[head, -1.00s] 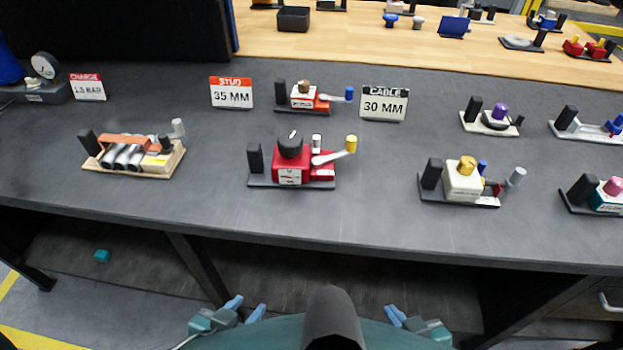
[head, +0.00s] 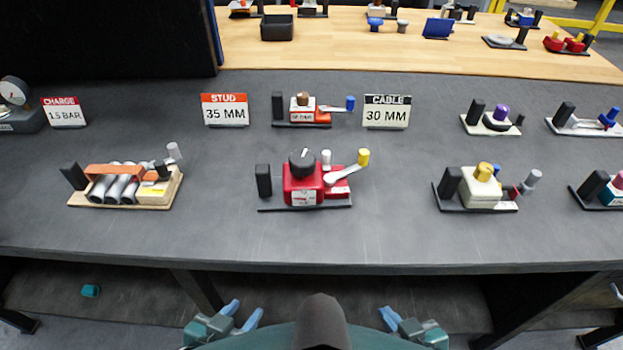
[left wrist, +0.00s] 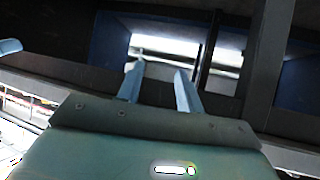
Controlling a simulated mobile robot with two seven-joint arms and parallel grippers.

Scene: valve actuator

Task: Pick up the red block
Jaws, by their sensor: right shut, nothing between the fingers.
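The red block (head: 303,184) with a black knob on top sits on a dark base plate in the middle of the grey table. A black upright post stands at its left and a grey lever with a yellow tip at its right. My left gripper (head: 244,314) is low in front of the table edge, open and empty. Its spread light-blue fingers show in the left wrist view (left wrist: 160,88). My right gripper (head: 389,317) is also low in front of the table, shut and empty. Both are well apart from the block.
A wooden-based device with grey cylinders (head: 125,185) stands left, a cream block with yellow knob (head: 481,187) right. An orange-red device (head: 307,108) and signs (head: 225,110) stand behind. Table edge (head: 310,267) lies between grippers and block; the front strip is clear.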

